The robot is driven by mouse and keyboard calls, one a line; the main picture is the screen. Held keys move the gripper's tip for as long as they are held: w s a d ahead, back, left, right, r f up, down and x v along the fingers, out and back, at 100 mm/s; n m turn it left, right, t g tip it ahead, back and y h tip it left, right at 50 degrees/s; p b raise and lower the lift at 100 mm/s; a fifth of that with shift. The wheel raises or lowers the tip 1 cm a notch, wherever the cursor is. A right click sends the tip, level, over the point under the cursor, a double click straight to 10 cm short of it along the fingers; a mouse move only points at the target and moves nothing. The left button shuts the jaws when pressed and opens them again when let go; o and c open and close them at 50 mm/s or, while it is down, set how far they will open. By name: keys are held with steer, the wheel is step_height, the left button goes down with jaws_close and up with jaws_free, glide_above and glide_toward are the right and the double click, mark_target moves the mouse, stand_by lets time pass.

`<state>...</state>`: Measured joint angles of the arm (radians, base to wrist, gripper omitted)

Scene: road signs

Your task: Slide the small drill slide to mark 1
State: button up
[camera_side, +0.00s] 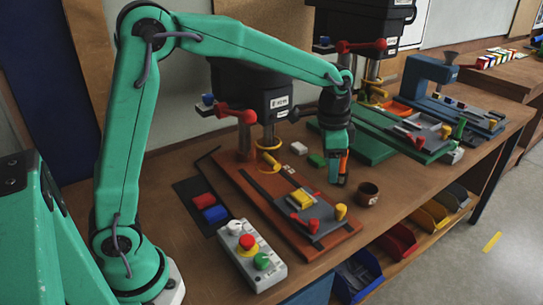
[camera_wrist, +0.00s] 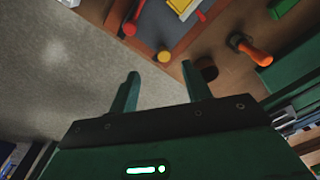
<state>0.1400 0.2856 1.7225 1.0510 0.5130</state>
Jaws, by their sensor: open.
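My gripper (camera_side: 339,181) hangs above the bench, right of the near drill's slide, with empty space between its fingers (camera_wrist: 160,84). The near drill (camera_side: 262,95) has a red-brown base (camera_side: 252,192) and a grey slide (camera_side: 318,212) bearing a yellow block (camera_side: 300,199), red clamps and a yellow knob (camera_side: 341,211). In the wrist view, that knob (camera_wrist: 164,56) lies beyond the fingers. A second drill behind has a green base (camera_side: 365,143), a grey slide (camera_side: 428,130) and a green knob (camera_side: 459,128). I cannot tell which drill is the small one, nor read any mark.
A dark cup (camera_side: 367,194) stands right of the near base and shows in the wrist view (camera_wrist: 206,70). A button box (camera_side: 252,256) stands at the front left. Coloured bins (camera_side: 395,243) sit below the bench edge. A blue press (camera_side: 430,76) stands farther back.

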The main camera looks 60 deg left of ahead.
steer(key=m+g, duration=0.1)
steer(key=m, duration=0.1)
glide_above(341, 207)
step_height(341, 207, down, 5)
steer(key=shift+f, duration=0.1)
steer(key=shift+f, duration=3.85)
jaws_close()
